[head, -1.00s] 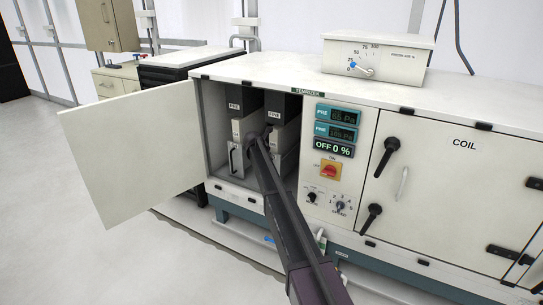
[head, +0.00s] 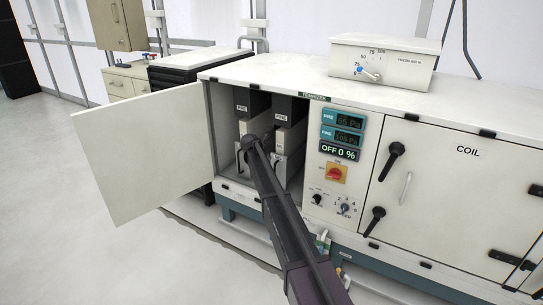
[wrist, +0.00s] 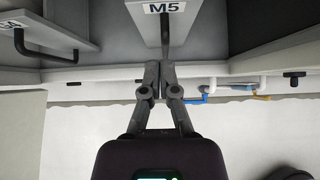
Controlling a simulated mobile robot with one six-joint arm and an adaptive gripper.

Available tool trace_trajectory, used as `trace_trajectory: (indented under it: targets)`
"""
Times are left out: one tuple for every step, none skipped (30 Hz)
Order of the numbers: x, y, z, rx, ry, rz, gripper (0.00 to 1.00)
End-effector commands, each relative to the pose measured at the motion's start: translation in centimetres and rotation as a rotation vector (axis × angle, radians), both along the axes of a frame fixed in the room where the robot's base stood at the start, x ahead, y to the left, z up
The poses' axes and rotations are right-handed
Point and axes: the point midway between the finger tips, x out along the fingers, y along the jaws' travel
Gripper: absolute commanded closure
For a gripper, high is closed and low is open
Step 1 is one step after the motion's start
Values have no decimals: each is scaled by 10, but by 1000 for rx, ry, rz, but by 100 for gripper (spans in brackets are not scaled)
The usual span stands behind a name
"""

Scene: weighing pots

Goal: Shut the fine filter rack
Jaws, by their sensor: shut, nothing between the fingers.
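The filter compartment of the white cabinet is open, with dark PRE and FINE labelled slots side by side. In the head view the fine filter rack (head: 282,138) is the right-hand pale unit, below the FINE label, partly hidden by my arm. In the wrist view a pale rack front marked M5 (wrist: 178,24) lies straight ahead, with its dark handle (wrist: 165,38) hanging edge-on. My gripper (wrist: 160,68) is shut and empty, with its fingertips just before that handle; I cannot tell if they touch. In the head view my arm hides the fingertips.
The compartment door (head: 145,150) stands wide open at left. The pre filter rack's dark handle (wrist: 45,48) projects left of my fingers. The control panel (head: 338,165) is right of the opening.

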Motion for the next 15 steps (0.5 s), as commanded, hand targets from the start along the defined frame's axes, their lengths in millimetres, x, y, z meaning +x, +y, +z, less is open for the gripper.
trace_trajectory:
  targets:
    - [-5, 2, 9, 0, 0, 0, 100]
    - [-7, 4, 11, 0, 0, 0, 100]
    - [-10, 6, 15, 0, 0, 0, 100]
    - [-12, 7, 17, 0, 0, 0, 100]
    - [-14, 9, 19, 0, 0, 0, 100]
    - [-17, 11, 23, 0, 1, 1, 100]
    - [-18, 12, 25, 0, 1, 1, 100]
    - [-20, 14, 27, 0, 1, 1, 100]
    - [-23, 15, 30, 0, 1, 1, 100]
    - [-24, 16, 31, 0, 1, 1, 100]
    - [-26, 17, 33, 0, 1, 1, 100]
    - [-27, 18, 35, -1, 2, 0, 100]
    - [-28, 19, 36, 0, 1, -1, 100]
    - [-30, 20, 37, 0, 1, -1, 100]
    - [-31, 21, 39, 0, 1, -1, 100]
